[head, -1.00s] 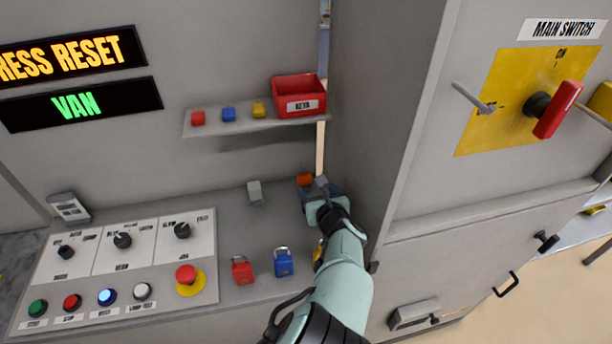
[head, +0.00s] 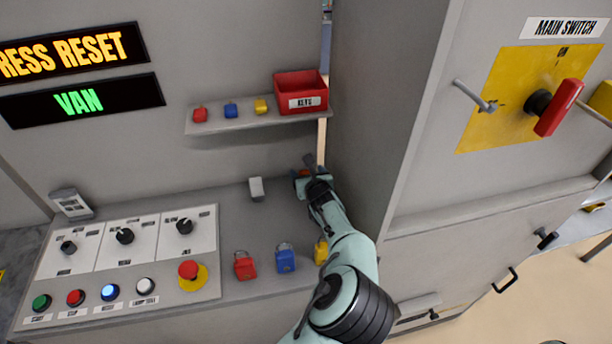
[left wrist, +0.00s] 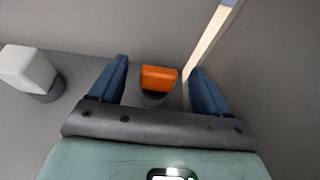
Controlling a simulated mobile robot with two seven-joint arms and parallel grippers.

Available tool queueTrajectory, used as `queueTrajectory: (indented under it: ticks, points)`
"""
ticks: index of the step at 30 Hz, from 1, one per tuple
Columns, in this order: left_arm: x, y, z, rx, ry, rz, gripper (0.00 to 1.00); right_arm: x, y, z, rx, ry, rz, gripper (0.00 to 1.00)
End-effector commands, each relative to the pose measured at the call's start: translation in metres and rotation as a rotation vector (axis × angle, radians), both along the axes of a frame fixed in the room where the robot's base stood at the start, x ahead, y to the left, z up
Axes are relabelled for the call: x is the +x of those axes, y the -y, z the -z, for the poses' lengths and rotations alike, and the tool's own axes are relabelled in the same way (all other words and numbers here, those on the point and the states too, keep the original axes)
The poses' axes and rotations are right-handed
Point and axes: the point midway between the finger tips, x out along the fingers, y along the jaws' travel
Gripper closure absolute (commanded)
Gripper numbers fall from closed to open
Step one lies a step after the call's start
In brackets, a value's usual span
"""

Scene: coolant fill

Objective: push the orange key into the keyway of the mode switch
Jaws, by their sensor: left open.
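The orange key (left wrist: 159,77) stands on a short dark round base (left wrist: 153,98) in the left wrist view. I cannot tell how deep it sits, and no slot shows. My left gripper (left wrist: 160,70) is open, with one blue finger on each side of the key and a gap on both sides. In the head view the left gripper (head: 311,177) is at the back right of the console and hides most of the orange key (head: 303,173). I cannot read which part is labelled as the mode switch. My right gripper is not in view.
A grey block (head: 256,188) on a dark base stands left of the gripper. The tall cabinet wall (head: 365,120) is close on the right. A shelf (head: 240,124) with a red bin (head: 300,92) is above. Red (head: 244,265), blue (head: 285,258) and yellow (head: 321,252) padlocks stand in front.

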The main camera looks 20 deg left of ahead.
Motion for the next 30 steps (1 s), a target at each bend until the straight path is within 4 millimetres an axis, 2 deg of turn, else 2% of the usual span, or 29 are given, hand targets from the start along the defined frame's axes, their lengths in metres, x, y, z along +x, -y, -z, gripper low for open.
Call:
queueTrajectory:
  ticks: [4,9,10,20,25,30]
  points:
    - [0.000,0.000,0.000,0.000,0.000,0.000,0.23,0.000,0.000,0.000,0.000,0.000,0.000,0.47]
    - [0.000,0.000,0.000,0.000,0.000,0.000,0.79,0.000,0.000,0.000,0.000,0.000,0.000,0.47]
    - [0.000,0.000,0.000,0.000,0.000,0.000,0.83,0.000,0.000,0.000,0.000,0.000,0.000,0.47]
    - [-0.001,0.000,-0.002,-0.002,0.001,0.000,0.83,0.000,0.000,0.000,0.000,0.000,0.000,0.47]
    - [-0.004,0.000,-0.009,-0.003,0.002,-0.001,0.83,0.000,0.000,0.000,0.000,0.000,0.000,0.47]
    - [-0.002,0.000,-0.043,-0.004,0.007,0.000,0.83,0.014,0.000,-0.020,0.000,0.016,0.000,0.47]
